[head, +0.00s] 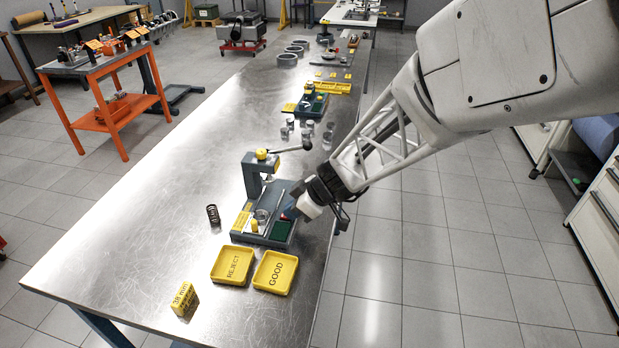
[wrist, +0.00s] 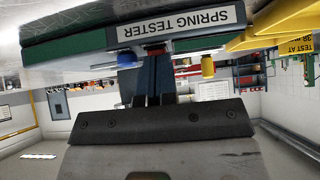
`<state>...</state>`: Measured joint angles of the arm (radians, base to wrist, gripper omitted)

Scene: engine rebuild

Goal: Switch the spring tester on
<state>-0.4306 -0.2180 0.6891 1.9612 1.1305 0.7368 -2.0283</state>
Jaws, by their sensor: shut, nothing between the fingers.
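The spring tester (head: 252,180) is a grey press on the steel bench, with a lever on top, a yellow knob and a dark green panel on its base. In the wrist view its base shows upside down with a "SPRING TESTER" label (wrist: 181,24). A small red part (wrist: 155,51) shows on the base's front face below the label, partly hidden by my fingertips. My gripper (head: 292,212) is shut and empty at the tester's right side. In the wrist view its fingertips (wrist: 157,60) are at the red part; I cannot tell whether they touch it.
Yellow REJECT (head: 232,264) and GOOD (head: 274,272) trays lie in front of the tester. A dark coil spring (head: 213,215) stands to its left, and a yellow sign (head: 185,299) near the front. Several metal cylinders stand behind it. The bench's left side is clear.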

